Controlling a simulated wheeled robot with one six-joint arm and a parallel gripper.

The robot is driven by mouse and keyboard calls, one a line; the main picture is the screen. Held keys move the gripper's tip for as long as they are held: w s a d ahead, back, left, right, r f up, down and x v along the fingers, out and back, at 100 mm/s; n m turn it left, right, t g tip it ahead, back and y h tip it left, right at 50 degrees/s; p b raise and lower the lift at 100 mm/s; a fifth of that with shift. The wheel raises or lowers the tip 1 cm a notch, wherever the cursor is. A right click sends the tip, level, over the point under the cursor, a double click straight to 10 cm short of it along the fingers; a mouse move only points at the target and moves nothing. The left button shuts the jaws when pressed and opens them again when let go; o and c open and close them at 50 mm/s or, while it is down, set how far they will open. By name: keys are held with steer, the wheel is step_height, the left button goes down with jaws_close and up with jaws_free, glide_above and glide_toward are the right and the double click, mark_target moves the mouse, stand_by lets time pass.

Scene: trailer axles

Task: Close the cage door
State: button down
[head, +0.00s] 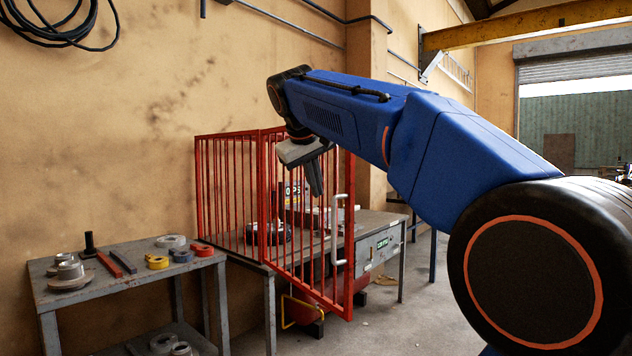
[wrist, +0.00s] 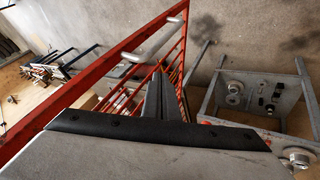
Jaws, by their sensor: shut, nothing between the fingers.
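The red barred cage (head: 228,185) stands on a grey workbench. Its red door (head: 296,240) stands open, its free edge jutting out past the bench front. A pale handle (head: 338,225) is on that free edge; the handle also shows in the wrist view (wrist: 158,42). My gripper (head: 317,190) points down near the top of the door, left of the handle, and covers part of the top rail. In the wrist view its fingers (wrist: 160,78) are together and empty, close beside the red frame (wrist: 90,85). I cannot tell whether they touch the door.
A side table (head: 130,262) with rings and tools stands at left. A dark round part (head: 278,234) sits behind the bars. Open concrete floor (head: 395,320) lies in front.

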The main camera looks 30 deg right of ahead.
mark_target(327, 201)
steer(key=w+d+f, duration=0.2)
steer(key=d+f, duration=0.2)
steer(key=d, duration=0.2)
steer(key=shift+w+d+f, duration=0.35)
steer(key=shift+w+f, duration=0.05)
